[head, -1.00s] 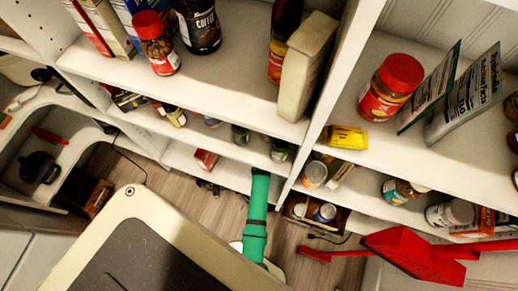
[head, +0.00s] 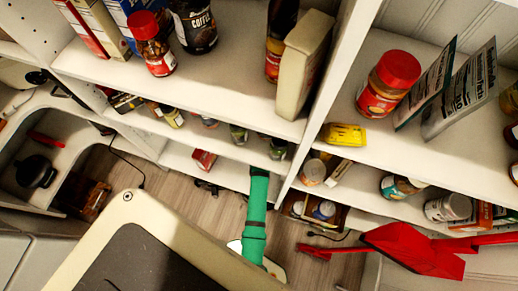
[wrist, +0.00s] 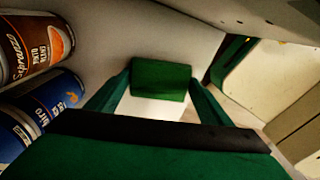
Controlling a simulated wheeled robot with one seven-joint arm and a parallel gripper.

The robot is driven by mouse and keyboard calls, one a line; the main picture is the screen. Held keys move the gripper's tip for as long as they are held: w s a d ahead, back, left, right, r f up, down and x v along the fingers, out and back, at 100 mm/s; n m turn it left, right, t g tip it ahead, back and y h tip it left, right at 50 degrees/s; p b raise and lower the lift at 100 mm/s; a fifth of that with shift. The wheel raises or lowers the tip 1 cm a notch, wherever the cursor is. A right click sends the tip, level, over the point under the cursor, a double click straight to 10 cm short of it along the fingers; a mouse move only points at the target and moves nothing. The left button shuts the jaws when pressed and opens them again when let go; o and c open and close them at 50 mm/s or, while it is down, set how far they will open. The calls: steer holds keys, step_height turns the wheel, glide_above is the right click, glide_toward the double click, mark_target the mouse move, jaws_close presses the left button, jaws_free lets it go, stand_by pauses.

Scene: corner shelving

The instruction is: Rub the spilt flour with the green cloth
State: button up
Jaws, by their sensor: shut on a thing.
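In the wrist view, my gripper (wrist: 160,73) is shut on a green piece that looks like the green cloth (wrist: 162,84), which sits between the two green fingers. A bright white patch (wrist: 150,108) shows just on the near side of the cloth. I cannot tell whether it is the spilt flour or bare shelf. In the head view, my green arm reaches down to the lower shelves, and the gripper and cloth are hidden there. No flour can be made out in the head view.
In the wrist view, a brown can (wrist: 35,45) and a blue can (wrist: 50,105) stand close on the left. A pale panel (wrist: 262,85) is at the right. In the head view, jars and boxes fill the upper shelf (head: 215,92), and a red dustpan (head: 410,250) lies at lower right.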

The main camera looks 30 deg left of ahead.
steer(key=shift+w+r+m, duration=0.4)
steer(key=shift+w+m, duration=0.3)
steer(key=shift+w, duration=0.05)
steer(key=shift+s+a+f, duration=0.1)
steer(key=shift+s+a, duration=0.2)
steer(key=shift+a, duration=0.7)
steer(key=shift+s+a+f, duration=0.1)
steer(key=shift+s+a, duration=0.15)
steer(key=shift+a, duration=0.7)
steer(key=shift+s+a, duration=0.3)
steer(key=shift+a, duration=0.7)
steer(key=shift+r, duration=3)
step_height(320, 180, up, 3)
